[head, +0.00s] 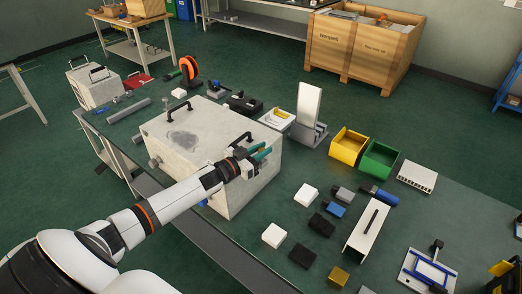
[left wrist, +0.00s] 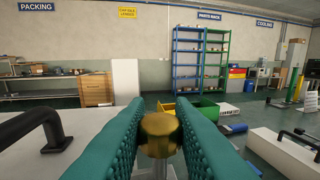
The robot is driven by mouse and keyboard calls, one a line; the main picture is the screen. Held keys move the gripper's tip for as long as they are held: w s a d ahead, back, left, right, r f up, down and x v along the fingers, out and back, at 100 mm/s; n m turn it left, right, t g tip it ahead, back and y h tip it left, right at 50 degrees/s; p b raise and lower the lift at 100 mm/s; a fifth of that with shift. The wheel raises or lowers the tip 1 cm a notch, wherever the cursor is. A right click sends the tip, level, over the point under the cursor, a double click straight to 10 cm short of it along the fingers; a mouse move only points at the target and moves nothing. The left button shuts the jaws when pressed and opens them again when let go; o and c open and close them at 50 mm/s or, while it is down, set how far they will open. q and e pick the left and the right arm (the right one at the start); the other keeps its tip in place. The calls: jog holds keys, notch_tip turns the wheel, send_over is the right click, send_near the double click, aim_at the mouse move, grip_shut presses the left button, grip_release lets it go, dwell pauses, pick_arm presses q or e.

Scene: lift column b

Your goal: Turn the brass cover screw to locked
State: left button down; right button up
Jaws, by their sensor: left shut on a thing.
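The brass cover screw (left wrist: 158,132) shows in the left wrist view, its round head between the two teal finger pads. My left gripper (head: 263,154) is shut on it, over the front right part of the pale grey box (head: 172,150). In the head view the fingers hide the screw. Any lock marking is hidden or too small to read, so I cannot tell the screw's turned position. My right gripper is not in view.
Black handles stand on the box lid, one (head: 241,139) close behind my gripper. Yellow (head: 347,147) and green (head: 378,159) bins stand to the right. White (head: 306,195) and black (head: 321,224) blocks lie in front of them. A wooden crate (head: 360,48) stands behind the table.

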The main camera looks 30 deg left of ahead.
pick_arm(q)
jog(key=shift+r, duration=0.1)
jog(key=c, duration=1.3)
grip_release()
jog(key=shift+w, duration=0.15)
jog(key=shift+o, duration=0.2)
jog(key=shift+s+a+f, duration=0.15)
jog(key=shift+s+f, duration=0.05)
jog(key=shift+s, duration=0.4)
jog(key=shift+b+v, duration=0.8)
jog(key=shift+v, duration=4.6)
jog(key=shift+r, duration=0.15)
